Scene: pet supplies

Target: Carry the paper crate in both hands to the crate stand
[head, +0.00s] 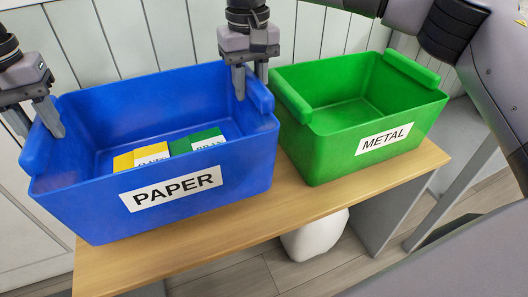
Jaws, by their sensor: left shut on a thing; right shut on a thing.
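The blue paper crate (90,205), with a white "PAPER" label, is on or just above the left part of a wooden-topped bench (300,225); I cannot tell if it touches. Inside lie a yellow-and-white box (138,158) and a green-and-white box (198,142). My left gripper (50,128) is shut on the crate's left end wall near its handle. My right gripper (244,90) is shut on the crate's right end wall near its handle. I cannot tell which thing is the crate stand.
A green crate (325,150) labelled "METAL" stands close to the right of the paper crate and looks empty. A white rounded object (315,237) is under the bench. A pale panelled wall (130,35) is behind. Wooden floor (235,275) shows in front.

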